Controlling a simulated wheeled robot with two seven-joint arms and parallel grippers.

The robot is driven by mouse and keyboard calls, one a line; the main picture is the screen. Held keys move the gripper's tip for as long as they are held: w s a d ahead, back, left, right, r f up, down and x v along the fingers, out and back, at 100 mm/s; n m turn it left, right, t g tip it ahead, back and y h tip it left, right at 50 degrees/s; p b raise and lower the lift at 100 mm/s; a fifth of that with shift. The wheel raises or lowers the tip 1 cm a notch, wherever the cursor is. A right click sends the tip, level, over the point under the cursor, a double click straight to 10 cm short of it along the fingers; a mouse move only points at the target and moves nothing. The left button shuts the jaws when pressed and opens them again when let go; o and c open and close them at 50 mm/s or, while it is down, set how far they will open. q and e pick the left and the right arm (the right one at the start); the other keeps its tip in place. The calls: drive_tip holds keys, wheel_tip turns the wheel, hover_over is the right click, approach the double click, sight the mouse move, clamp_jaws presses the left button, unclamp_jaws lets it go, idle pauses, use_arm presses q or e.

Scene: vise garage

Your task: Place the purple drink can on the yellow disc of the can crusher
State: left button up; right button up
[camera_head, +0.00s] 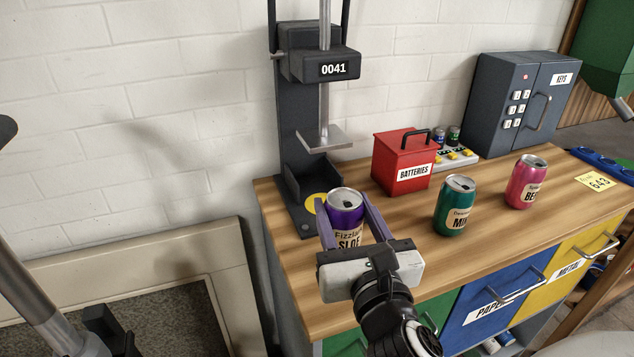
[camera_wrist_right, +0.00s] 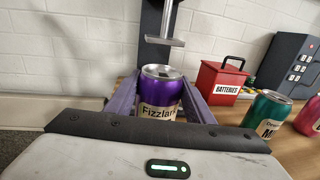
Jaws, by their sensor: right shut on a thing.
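The purple drink can (camera_head: 345,212) is upright between the purple-grey fingers of my right gripper (camera_head: 346,215), which is shut on it. In the right wrist view the can (camera_wrist_right: 160,92) stands between both fingers, its lower part hidden by the gripper body. The can crusher (camera_head: 297,130) stands against the wall, marked 0041, with its flat press plate (camera_head: 325,138) raised. The yellow disc (camera_head: 313,203) at its base shows just left of and behind the can, partly covered by the finger and can. I cannot tell the can's height above the bench. My left gripper is not clearly visible.
A red batteries box (camera_head: 402,163) stands right of the crusher. A green can (camera_head: 455,206) and a pink can (camera_head: 527,182) stand on the wooden bench (camera_head: 420,250). A grey key cabinet (camera_head: 520,100) is at the back right. The bench's left edge is close to the crusher.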

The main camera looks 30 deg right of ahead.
drive_tip(key=p+x, duration=0.1)
drive_tip(key=x, duration=0.3)
drive_tip(key=shift+w+d+r, duration=0.1)
drive_tip(key=shift+w+r, duration=0.05)
drive_tip(key=x, duration=0.3)
drive_tip(key=f+x, duration=0.1)
drive_tip(key=x, duration=0.7)
drive_tip(key=shift+w+f, duration=0.15)
drive_tip(key=shift+f, duration=0.3)
use_arm(q)
drive_tip(key=shift+w+d+r, duration=0.1)
drive_tip(key=shift+r, duration=0.15)
drive_tip(key=shift+d+r, duration=0.1)
drive_tip(key=shift+d, duration=0.05)
use_arm(e)
drive_tip(key=shift+f, duration=0.1)
drive_tip(key=o, duration=1.3)
